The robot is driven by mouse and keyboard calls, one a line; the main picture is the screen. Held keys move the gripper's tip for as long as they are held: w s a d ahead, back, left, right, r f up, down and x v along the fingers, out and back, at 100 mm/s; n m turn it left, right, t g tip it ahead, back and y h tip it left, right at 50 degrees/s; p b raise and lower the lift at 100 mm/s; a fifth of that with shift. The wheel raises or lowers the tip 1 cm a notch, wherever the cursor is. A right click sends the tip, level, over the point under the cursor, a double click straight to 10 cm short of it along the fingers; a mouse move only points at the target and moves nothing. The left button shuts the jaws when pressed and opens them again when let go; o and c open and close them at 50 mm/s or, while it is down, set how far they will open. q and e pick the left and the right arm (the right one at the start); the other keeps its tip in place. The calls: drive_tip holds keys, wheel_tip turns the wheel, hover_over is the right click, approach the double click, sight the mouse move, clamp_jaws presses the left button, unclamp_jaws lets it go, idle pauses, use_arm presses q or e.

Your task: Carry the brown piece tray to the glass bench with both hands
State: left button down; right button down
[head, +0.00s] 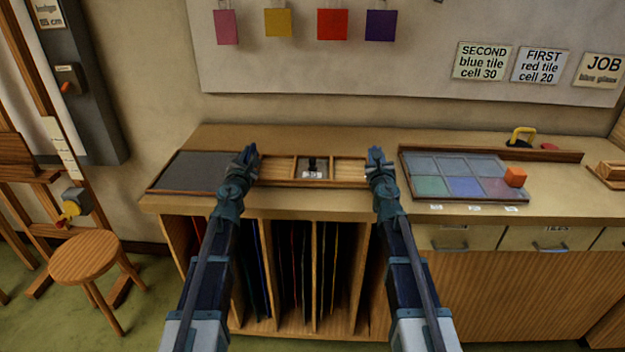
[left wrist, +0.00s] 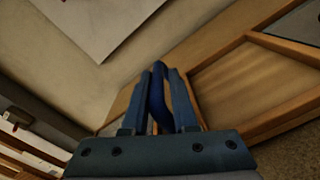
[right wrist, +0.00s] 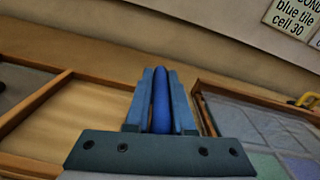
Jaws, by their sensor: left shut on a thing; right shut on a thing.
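The brown piece tray (head: 316,184) is a shallow wooden tray with compartments, level between my two grippers over the wooden bench (head: 300,138). Its middle compartment holds a small dark-knobbed piece (head: 312,168); the outer ones look empty. My left gripper (head: 247,156) is shut on a blue handle (left wrist: 157,95) at the tray's left end. My right gripper (head: 377,156) is shut on a blue handle (right wrist: 160,100) at its right end. The tray's rim also shows in the right wrist view (right wrist: 35,98). I cannot tell whether the tray touches the bench top.
A dark framed panel (head: 195,171) lies left of the tray. A leaded panel (head: 462,165) with coloured glass and an orange cube (head: 515,177) lies to the right. Racks of upright sheets (head: 300,260) stand below the bench top. A round stool (head: 84,256) stands at left.

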use_arm(q)
drive_tip(key=c, duration=1.1)
unclamp_jaws()
drive_tip(key=shift+a+f, duration=0.25)
drive_tip(key=shift+a, duration=0.15)
use_arm(e)
drive_tip(key=c, duration=1.2)
unclamp_jaws()
drive_tip(key=shift+d+f, duration=0.25)
drive_tip(key=shift+d, duration=0.1)
use_arm(q)
drive_tip(key=shift+o, duration=1.1)
drive_tip(key=shift+r, duration=0.15)
use_arm(e)
drive_tip(key=shift+o, duration=1.2)
drive_tip(key=shift+r, duration=0.15)
use_arm(q)
drive_tip(key=shift+o, duration=1)
drive_tip(key=shift+d, duration=0.1)
use_arm(e)
drive_tip(key=shift+o, duration=1)
drive_tip(key=shift+a, duration=0.2)
use_arm(q)
drive_tip(key=shift+d, duration=0.1)
drive_tip(key=shift+s, duration=0.1)
